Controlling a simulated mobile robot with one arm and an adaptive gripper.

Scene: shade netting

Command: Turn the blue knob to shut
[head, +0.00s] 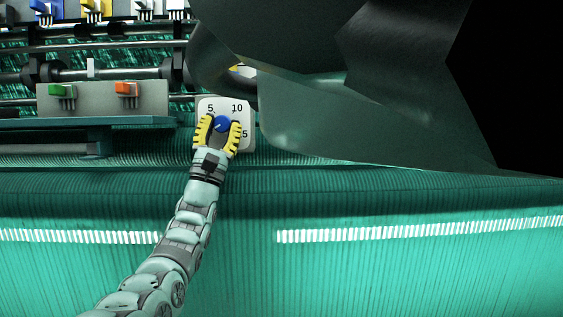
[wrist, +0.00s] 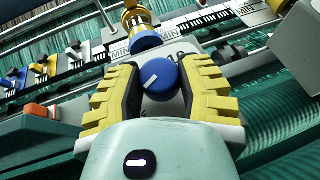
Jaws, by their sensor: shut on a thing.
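The blue knob (head: 222,124) sits on a white dial plate (head: 240,106) marked 5, 10 and a partly covered number ending in 5. It also shows in the wrist view (wrist: 161,78), with a white pointer line slanting from lower left to upper right. My gripper (head: 222,122) has its yellow toothed fingers on both sides of the knob, shut on it. In the wrist view my gripper (wrist: 160,85) frames the knob between its dark inner pads. The lower marks of the dial are hidden by the fingers.
A grey panel with a green switch (head: 62,91) and an orange switch (head: 126,89) stands left of the dial. A dark curved sheet (head: 370,115) hangs close to its right. Green netting (head: 330,205) spreads below. In the wrist view a brass-and-blue fitting (wrist: 143,32) stands beyond the knob.

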